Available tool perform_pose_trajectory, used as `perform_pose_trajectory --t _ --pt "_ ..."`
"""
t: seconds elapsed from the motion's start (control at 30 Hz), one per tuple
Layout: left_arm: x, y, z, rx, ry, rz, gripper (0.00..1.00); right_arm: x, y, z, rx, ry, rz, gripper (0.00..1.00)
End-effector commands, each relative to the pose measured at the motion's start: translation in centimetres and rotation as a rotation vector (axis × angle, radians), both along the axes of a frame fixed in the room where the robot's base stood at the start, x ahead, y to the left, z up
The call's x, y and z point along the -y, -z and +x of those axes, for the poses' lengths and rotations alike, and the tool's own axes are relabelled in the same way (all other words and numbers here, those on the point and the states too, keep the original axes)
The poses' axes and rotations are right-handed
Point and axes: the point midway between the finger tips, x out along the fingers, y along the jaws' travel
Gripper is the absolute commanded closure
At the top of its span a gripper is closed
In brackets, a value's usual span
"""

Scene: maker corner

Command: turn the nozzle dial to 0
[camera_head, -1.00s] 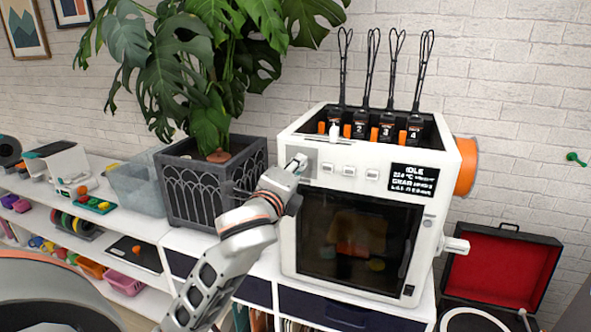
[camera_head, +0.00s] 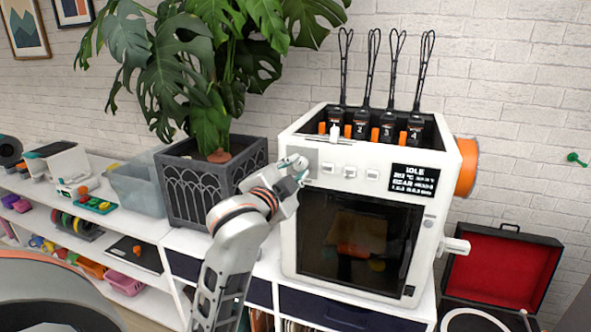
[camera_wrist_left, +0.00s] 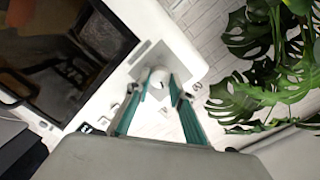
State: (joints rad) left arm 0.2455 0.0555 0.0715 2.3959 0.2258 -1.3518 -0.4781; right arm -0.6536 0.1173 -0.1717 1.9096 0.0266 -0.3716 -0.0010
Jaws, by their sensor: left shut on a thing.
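The nozzle dial (camera_wrist_left: 160,78) is a pale round knob on a grey square plate at the left end of the white printer's (camera_head: 322,278) front panel. In the head view the dial (camera_head: 296,162) is partly covered by my left gripper (camera_head: 299,172). In the left wrist view the teal fingers of my left gripper (camera_wrist_left: 162,88) are shut on the dial, one on each side. Numbers around the dial show in part. The black display (camera_head: 413,182) reads IDLE, with a °C line too small to read surely. My right gripper is not in view.
A large plant in a dark planter (camera_head: 192,190) stands close left of the printer. Black cartridges (camera_head: 387,128) with wire loops stand on top. An orange spool (camera_head: 467,168) is on the printer's right side. An open red-lined case (camera_head: 503,268) sits farther right.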

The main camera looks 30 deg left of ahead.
Motion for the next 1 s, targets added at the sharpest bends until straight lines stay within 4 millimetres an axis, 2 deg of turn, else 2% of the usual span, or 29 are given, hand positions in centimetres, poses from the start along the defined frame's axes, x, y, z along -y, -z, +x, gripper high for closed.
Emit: perform_pose_trajectory --t 0.4,0.7,1.0 --pt "-0.09 -0.24 -0.01 0.076 0.000 -0.289 1.00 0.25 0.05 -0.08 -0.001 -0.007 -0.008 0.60" --pt "-0.08 -0.29 -0.01 0.098 0.001 -0.373 1.00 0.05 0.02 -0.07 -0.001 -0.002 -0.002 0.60" --pt "-0.09 -0.33 -0.01 0.101 0.001 -0.387 1.00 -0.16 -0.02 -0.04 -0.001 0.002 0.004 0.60"
